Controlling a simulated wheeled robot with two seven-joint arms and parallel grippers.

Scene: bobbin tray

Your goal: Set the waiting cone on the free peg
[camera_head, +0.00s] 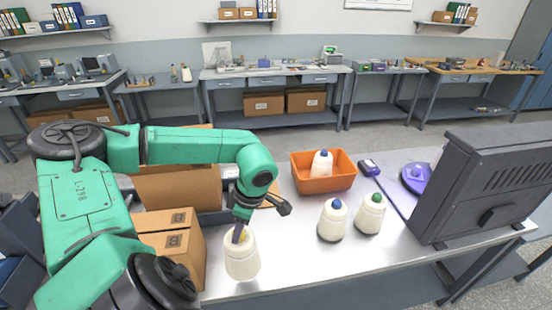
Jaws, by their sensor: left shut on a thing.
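My left gripper (239,234) points down and is shut on a cream-white cone (243,264) with a yellowish top. The cone is upright at the front of the metal table; I cannot tell whether its base touches the tabletop. At the right is a purple tray (413,182), partly hidden behind a dark grey box. A rounded purple piece shows on it, and a whitish cone shape (436,157) is partly covered by the box. I cannot clearly make out a bare peg. My right gripper is not in view.
A white cone with a blue tip (332,222) and one with a green tip (369,215) stand mid-table. An orange bin (310,184) holds another blue-tipped cone (321,164). The dark grey box (480,190) blocks the right; cardboard boxes (168,243) stand left. A small dark-purple device (369,168) lies behind.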

